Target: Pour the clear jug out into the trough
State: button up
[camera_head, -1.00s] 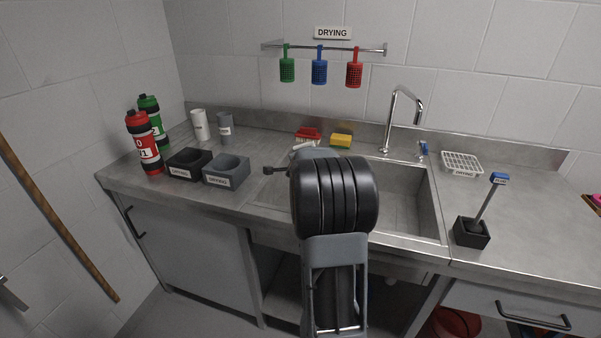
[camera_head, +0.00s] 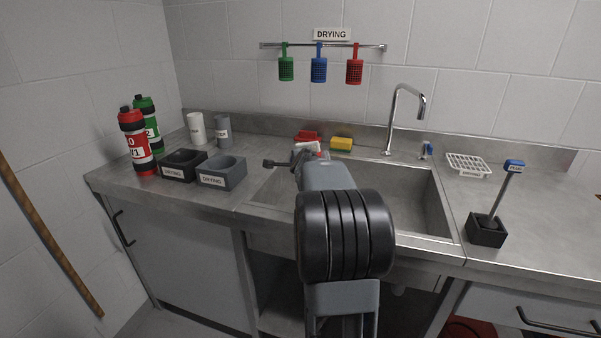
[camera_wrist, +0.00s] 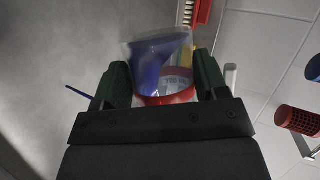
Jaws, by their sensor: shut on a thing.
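The clear jug (camera_wrist: 180,38) is see-through and sits between the two dark green fingers of my gripper (camera_wrist: 163,75) in the wrist view. My gripper is shut on it. A blue shape (camera_wrist: 152,62), a red band and a pale label show in or through the jug; I cannot tell which are inside. In the head view my arm reaches over the sink trough (camera_head: 425,198), with its end near the back left of the basin.
A red brush (camera_head: 306,137) and yellow sponge (camera_head: 341,144) lie behind the sink. The tap (camera_head: 392,120) stands behind the basin. Black (camera_head: 183,166) and grey (camera_head: 221,172) holders stand left, bottles (camera_head: 136,140) beyond. A white rack (camera_head: 468,165) and black stand (camera_head: 486,230) are right.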

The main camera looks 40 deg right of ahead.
jog(key=shift+s+d+f+m+t+y+b, duration=0.3)
jog(key=shift+f+m+t+b, duration=0.35)
jog(key=shift+b, duration=3.85)
jog(key=shift+r+p, duration=0.6)
jog(key=shift+p, duration=0.1)
jog(key=p, duration=0.3)
jog(key=shift+r+n+g, duration=0.25)
jog(key=shift+r, duration=0.15)
jog(key=shift+p, duration=1.25)
jog(key=n+g+p, duration=0.1)
jog(key=p, duration=0.8)
jog(key=shift+r+n+h, duration=0.3)
jog(key=shift+r+h, duration=0.05)
jog(key=shift+h, duration=0.05)
jog(key=shift+f+g+p, duration=0.1)
jog(key=shift+g+p, duration=0.2)
jog(key=shift+p, duration=0.85)
jog(key=shift+r+n+p, duration=0.25)
jog(key=shift+n+p, duration=0.05)
jog(key=shift+p, duration=0.95)
jog(key=shift+r+g+p, duration=0.1)
jog(key=shift+g+p, duration=0.2)
jog(key=shift+p, duration=0.8)
